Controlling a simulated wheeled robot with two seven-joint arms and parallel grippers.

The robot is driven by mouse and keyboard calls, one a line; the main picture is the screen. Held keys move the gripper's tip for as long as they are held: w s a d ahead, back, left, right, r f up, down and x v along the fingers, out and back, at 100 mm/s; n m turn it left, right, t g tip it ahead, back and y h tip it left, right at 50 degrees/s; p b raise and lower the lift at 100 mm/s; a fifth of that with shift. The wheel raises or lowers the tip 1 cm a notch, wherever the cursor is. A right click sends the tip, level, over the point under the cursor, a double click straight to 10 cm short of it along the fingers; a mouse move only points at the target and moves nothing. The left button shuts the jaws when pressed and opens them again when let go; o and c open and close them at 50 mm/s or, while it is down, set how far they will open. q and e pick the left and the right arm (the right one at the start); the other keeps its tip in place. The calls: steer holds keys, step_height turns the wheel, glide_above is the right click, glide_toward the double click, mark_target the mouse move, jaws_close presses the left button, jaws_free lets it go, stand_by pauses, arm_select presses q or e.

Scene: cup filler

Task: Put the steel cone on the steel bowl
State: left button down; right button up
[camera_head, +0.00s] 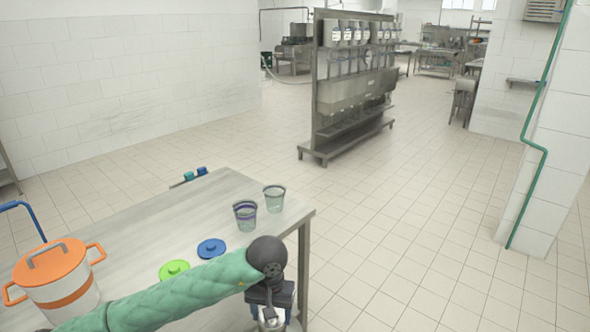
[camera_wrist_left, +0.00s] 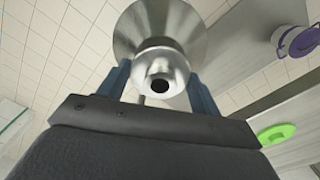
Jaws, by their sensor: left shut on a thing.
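My left gripper (camera_head: 271,318) is at the bottom of the head view, beyond the table's right edge. In the left wrist view its two blue-grey fingers (camera_wrist_left: 160,88) are shut on the steel cone (camera_wrist_left: 161,70). The cone's narrow spout points toward the wrist camera and its wide flared part is farther away. Only a small piece of the cone's shiny metal (camera_head: 270,323) shows in the head view. I cannot make out the steel bowl in either view. My right gripper is not in view.
The grey table (camera_head: 190,208) holds two clear cups (camera_head: 245,217) (camera_head: 274,199), a blue lid (camera_head: 211,248), a green lid (camera_head: 174,270) and an orange-lidded white pot (camera_head: 62,290). A steel rack with dispensers (camera_head: 350,88) stands beyond. The tiled floor (camera_head: 420,230) between is clear.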

arm_select(q)
steer(key=w+a+f+n, duration=0.1)
steer(key=a, duration=1.3)
steer(key=shift+w+a+f+n, duration=0.3)
steer(key=shift+w+a+n, duration=0.1)
steer(key=shift+d, duration=0.1)
